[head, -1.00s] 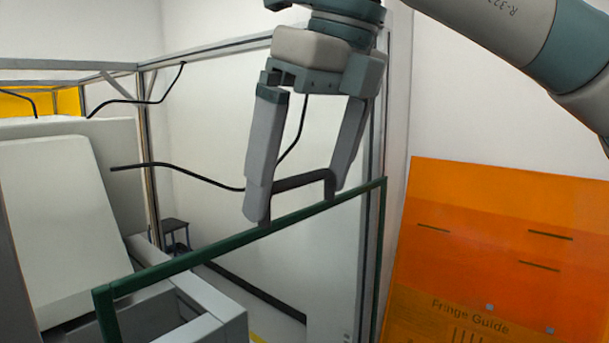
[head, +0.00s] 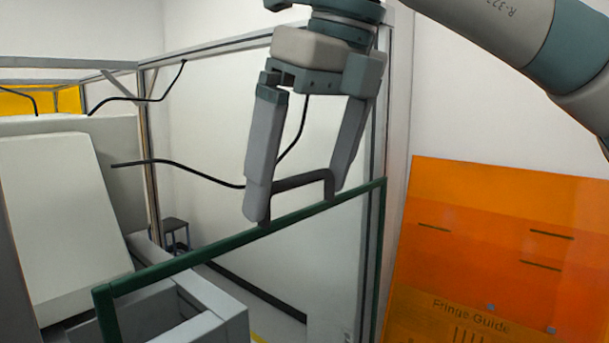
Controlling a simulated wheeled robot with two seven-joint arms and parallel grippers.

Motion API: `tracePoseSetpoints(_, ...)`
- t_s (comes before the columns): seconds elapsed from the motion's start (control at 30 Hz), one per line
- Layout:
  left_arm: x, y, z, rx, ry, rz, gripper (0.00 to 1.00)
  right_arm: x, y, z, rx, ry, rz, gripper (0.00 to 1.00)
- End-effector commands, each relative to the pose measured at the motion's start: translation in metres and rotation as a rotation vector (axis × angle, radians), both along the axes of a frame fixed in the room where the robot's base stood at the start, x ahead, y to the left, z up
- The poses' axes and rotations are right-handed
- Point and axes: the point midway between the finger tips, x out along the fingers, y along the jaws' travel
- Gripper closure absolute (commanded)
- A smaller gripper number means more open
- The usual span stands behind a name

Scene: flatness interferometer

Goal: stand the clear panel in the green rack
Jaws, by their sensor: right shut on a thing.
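A clear panel with a dark green frame (head: 200,252) hangs across the middle of the head view. Its top edge slopes up to the right, and its lower part runs out of the picture. A dark handle (head: 302,181) sits on the top edge. My right gripper (head: 297,203) points down over the panel and is shut on this handle, with one finger at each end. Through the panel I see the things behind it. I cannot make out a separate green rack. My left gripper is not in view.
An orange sheet marked "Fringe Guide" (head: 500,250) stands at the right. A pale grey slanted housing (head: 60,215) and an open grey box (head: 232,318) are at the left. A metal frame post (head: 150,150), black cables (head: 180,165) and a small dark stool (head: 174,230) are behind.

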Motion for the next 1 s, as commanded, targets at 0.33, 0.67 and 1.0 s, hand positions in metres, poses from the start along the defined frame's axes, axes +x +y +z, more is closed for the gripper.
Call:
tracePoseSetpoints(0.33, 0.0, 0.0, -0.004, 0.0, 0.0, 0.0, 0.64, 0.0, 0.0, -0.003, 0.002, -0.002, 0.0, 0.44)
tracePoseSetpoints(0.67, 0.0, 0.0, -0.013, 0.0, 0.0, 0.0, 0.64, 0.0, 0.0, -0.013, 0.002, -0.002, 0.0, 0.44)
tracePoseSetpoints(1.0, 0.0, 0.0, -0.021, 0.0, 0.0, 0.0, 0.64, 0.0, 0.0, -0.023, 0.003, -0.002, 0.0, 0.44)
